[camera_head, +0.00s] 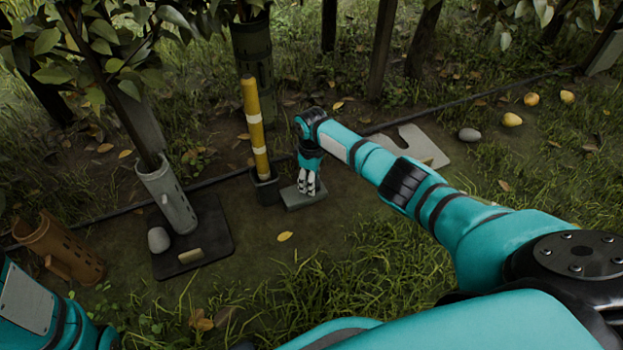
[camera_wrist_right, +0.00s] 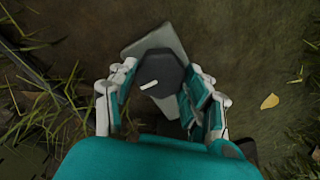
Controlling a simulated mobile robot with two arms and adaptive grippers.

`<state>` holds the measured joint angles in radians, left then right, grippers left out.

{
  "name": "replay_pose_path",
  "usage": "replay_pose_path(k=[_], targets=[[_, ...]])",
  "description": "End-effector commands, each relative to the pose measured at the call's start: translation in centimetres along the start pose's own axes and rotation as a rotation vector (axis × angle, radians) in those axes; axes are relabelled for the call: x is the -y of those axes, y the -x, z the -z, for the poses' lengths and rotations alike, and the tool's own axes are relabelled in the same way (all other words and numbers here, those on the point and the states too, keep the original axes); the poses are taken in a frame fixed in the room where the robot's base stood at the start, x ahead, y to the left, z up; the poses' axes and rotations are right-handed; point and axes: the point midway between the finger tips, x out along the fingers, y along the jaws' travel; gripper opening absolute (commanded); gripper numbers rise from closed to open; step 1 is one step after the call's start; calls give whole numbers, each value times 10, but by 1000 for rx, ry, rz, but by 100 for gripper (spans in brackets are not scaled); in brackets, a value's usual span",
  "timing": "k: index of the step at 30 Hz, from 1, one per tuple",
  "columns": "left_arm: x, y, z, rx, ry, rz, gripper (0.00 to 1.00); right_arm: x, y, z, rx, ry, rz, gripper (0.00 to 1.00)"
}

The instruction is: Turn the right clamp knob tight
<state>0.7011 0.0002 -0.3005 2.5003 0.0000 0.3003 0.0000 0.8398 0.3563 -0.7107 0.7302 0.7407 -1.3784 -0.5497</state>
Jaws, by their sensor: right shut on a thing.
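The clamp knob (camera_wrist_right: 158,78) is dark and many-sided with a short white mark on top, seen in the right wrist view. It sits over a flat grey plate (camera_wrist_right: 139,47), which also shows on the ground in the head view (camera_head: 296,201). My right gripper (camera_head: 309,190) points down over this plate, and its fingers (camera_wrist_right: 157,98) are closed around the knob from both sides. In the head view the gripper hides the knob. My left arm shows only at the lower left; its gripper is out of view.
A yellow pole (camera_head: 254,125) with white bands stands in a dark holder (camera_head: 266,188) just left of my right gripper. A grey perforated tube (camera_head: 172,200) surrounds a thin trunk on a black mat (camera_head: 218,245). A notched pale plate (camera_head: 432,153) lies behind my right arm.

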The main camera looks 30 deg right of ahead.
Motion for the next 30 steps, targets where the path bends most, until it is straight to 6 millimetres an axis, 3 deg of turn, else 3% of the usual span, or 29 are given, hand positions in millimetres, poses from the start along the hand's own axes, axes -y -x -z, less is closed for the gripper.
replay_pose_path(k=[15, 30], targets=[[7, -34, -12, 2, -1, 0, 46, 2, 3, 0, 2, -368, 4, 17], [10, -48, -18, 2, -1, 0, 46, 1, 0, 0, 3, -844, 3, 17]])
